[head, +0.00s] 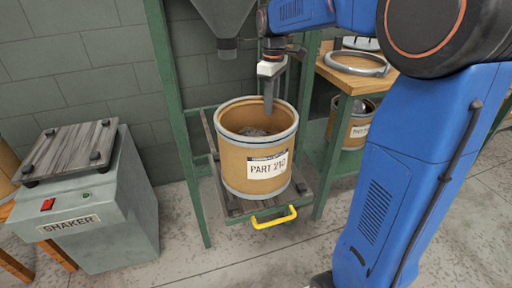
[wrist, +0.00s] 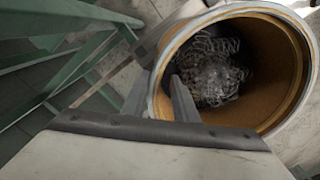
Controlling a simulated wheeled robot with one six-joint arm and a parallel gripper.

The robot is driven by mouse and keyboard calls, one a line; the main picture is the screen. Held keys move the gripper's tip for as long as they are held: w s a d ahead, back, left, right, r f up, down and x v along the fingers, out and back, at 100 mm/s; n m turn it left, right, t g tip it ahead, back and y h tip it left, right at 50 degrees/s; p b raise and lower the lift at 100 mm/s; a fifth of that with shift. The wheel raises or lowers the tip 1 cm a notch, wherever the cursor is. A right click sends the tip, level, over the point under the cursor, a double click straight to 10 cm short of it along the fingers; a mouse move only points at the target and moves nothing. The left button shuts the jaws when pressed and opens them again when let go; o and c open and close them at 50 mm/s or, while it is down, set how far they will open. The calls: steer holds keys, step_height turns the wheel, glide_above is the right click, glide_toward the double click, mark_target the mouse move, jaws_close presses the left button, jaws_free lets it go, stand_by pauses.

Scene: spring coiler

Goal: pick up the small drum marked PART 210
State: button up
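The drum marked PART 210 (head: 243,177) is a tan open drum with grey metal rims, standing upright on a slatted tray (head: 302,189) under a hopper. Tangled wire coils lie inside it. It also shows in the wrist view (wrist: 278,110), open end towards the camera. My gripper (head: 269,104) points down at the drum's back rim. In the wrist view my gripper (wrist: 160,82) looks open, one finger inside the drum and the other outside the rim. I cannot tell if either finger touches the wall. The far finger is partly hidden in the head view.
The hopper (head: 222,20) hangs above, left of my arm. Green frame posts (head: 178,120) stand at both sides. The tray has a yellow handle (head: 274,217) in front. A shaker (head: 95,205) stands left. A wooden bench (head: 345,78) holds a metal ring, with another drum (head: 352,130) below.

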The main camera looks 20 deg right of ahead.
steer(key=f, duration=0.5)
steer(key=shift+w+d+f, duration=0.1)
steer(key=shift+w+f, duration=0.15)
steer(key=shift+f, duration=0.15)
jaws_close()
stand_by(1.2)
